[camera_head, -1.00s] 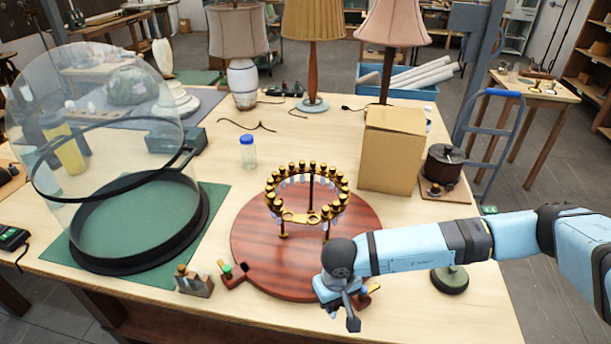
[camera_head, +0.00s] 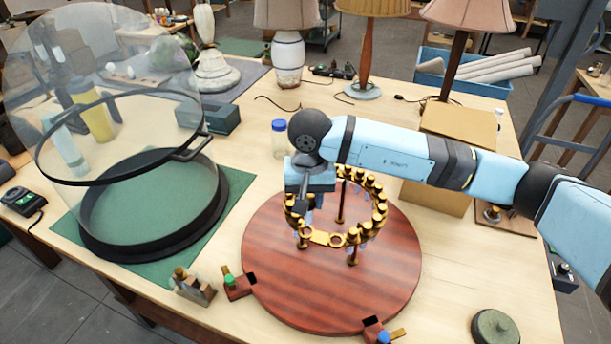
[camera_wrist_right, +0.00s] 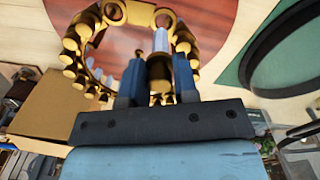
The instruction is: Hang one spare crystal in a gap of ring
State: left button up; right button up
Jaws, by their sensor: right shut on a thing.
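The brass ring (camera_head: 376,196) stands on thin legs above the round wooden board (camera_head: 350,293), with several brass knobs and pale crystals around it. Its front plate has open round holes. My right gripper (camera_head: 304,217) points down at the ring's left side, and its fingers overlap the ring in the head view. In the right wrist view, my right gripper (camera_wrist_right: 158,62) is shut on a small piece, apparently a crystal; a pale crystal (camera_wrist_right: 161,40) shows between the fingertips, with the ring (camera_wrist_right: 84,30) around and behind. Whether the held piece touches the ring is unclear. My left gripper is out of view.
A glass dome (camera_head: 110,70) and its black-rimmed base (camera_head: 150,247) stand at left. Small holders with a green knob (camera_head: 238,287) and a blue knob (camera_head: 382,334) sit by the board. A cardboard box (camera_head: 462,128) and lamps stand behind. The board's front is clear.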

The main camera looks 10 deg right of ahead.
aim_at(307, 223)
jog(key=shift+w+a+r, duration=0.25)
jog(key=shift+w+r, duration=0.05)
jog(key=shift+r, duration=0.35)
jog(key=shift+s, duration=0.1)
jog(key=shift+s+f, duration=0.15)
jog(key=shift+f, duration=0.25)
jog(key=shift+f+b, duration=0.55)
jog(key=shift+f, duration=2.8)
jog(key=shift+f+b, duration=0.4)
jog(key=shift+b, duration=0.15)
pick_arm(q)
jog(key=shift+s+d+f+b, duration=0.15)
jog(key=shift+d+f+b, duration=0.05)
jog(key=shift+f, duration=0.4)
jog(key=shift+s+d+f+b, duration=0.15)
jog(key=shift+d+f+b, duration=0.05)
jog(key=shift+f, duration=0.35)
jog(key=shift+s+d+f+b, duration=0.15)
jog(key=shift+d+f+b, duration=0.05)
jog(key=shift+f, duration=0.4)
pick_arm(e)
jog(key=shift+f, duration=0.3)
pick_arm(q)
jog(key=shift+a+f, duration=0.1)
